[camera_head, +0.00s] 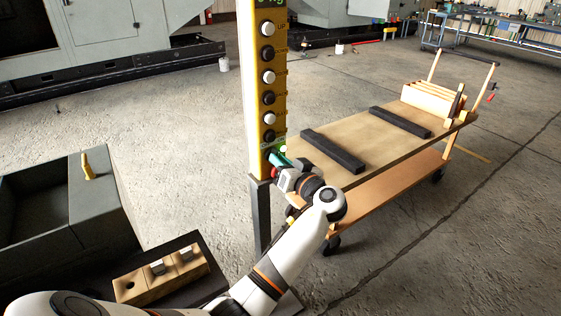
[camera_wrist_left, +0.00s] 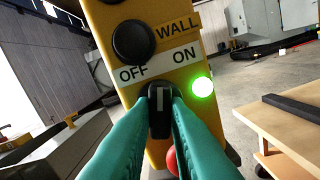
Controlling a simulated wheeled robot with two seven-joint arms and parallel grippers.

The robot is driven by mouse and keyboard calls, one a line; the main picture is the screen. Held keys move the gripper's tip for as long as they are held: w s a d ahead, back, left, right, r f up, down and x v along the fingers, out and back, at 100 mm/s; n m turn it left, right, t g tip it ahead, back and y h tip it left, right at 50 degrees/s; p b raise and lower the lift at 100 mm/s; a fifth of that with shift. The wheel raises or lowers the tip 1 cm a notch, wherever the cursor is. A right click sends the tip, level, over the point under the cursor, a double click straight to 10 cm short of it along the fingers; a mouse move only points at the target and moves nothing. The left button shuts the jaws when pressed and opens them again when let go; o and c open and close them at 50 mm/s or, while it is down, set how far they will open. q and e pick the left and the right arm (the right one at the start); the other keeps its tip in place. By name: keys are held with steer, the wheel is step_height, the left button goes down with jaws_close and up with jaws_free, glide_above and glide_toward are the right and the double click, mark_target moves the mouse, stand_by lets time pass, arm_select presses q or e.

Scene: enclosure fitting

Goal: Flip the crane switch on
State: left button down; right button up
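The crane switch (camera_wrist_left: 160,100) is a black rotary knob with a pale line, low on a yellow control panel (camera_wrist_left: 183,75) under an OFF/ON label (camera_wrist_left: 157,64). The line stands upright in the left wrist view while the panel leans left, so it points somewhat towards ON. A green lamp (camera_wrist_left: 202,86) right of the knob is lit and also shows in the head view (camera_head: 283,149). My left gripper (camera_head: 279,159) is at the panel's foot, its teal fingers (camera_wrist_left: 161,101) shut on the knob, one on each side. My right gripper is not in view.
A red button (camera_wrist_left: 172,161) shows partly below the switch, behind the fingers. Black and white buttons (camera_head: 268,77) line the panel above. A wooden cart (camera_head: 365,145) with dark bars stands close to the right. A grey bin (camera_head: 100,215) and wooden block (camera_head: 160,277) are left.

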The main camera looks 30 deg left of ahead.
arm_select(q)
steer(key=m, duration=0.2)
steer(key=shift+m+b, duration=0.3)
steer(key=shift+b, duration=0.1)
steer(key=c, duration=1.4)
jaws_free()
steer(key=b+v, duration=0.3)
steer(key=v, duration=0.9)
